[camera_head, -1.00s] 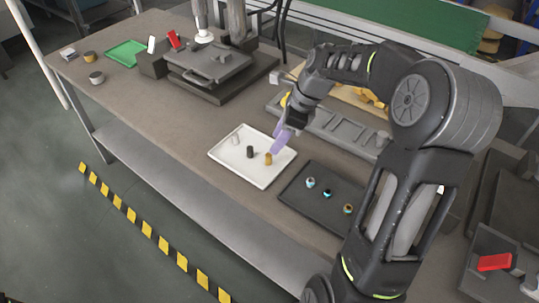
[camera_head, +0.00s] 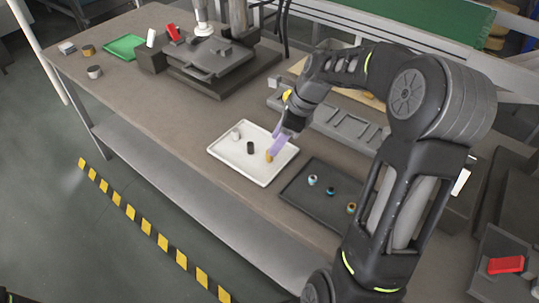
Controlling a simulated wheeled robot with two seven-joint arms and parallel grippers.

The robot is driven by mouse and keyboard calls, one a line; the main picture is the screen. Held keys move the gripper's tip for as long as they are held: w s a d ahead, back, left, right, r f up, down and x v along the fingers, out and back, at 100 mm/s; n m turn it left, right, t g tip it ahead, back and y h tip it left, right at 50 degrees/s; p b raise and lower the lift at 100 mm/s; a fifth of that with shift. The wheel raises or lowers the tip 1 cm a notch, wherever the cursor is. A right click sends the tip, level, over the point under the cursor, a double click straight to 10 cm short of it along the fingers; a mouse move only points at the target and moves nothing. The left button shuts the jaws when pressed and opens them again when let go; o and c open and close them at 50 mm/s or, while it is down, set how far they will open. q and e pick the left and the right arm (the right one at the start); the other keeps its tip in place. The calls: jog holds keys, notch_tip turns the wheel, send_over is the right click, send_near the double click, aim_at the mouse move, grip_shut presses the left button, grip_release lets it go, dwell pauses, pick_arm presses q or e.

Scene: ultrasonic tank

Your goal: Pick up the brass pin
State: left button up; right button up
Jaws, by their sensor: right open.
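The brass pin (camera_head: 269,157) stands in the white tray (camera_head: 227,162), near its right side. A dark pin (camera_head: 250,148) and a pale pin (camera_head: 236,134) stand to its left in the same tray. My right gripper (camera_head: 275,150), with pale purple fingers, points down at the brass pin from above and behind. It is open, and its fingertips are close around or beside the pin's top; I cannot tell which. The fingers hide a little of the pin. My left gripper is not in view.
A dark tray (camera_head: 296,194) with several small ringed parts lies to the right of the white tray. A grey slotted rack (camera_head: 345,125) is behind. A dark machine (camera_head: 215,72) and a green tray (camera_head: 124,47) stand farther left. The bench between is clear.

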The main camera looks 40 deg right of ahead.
jog(key=x, duration=0.5)
jog(key=shift+s+a+f+p, duration=0.1)
jog(key=shift+a+p, duration=0.1)
jog(key=shift+p, duration=0.2)
jog(key=shift+c, duration=0.5)
grip_shut()
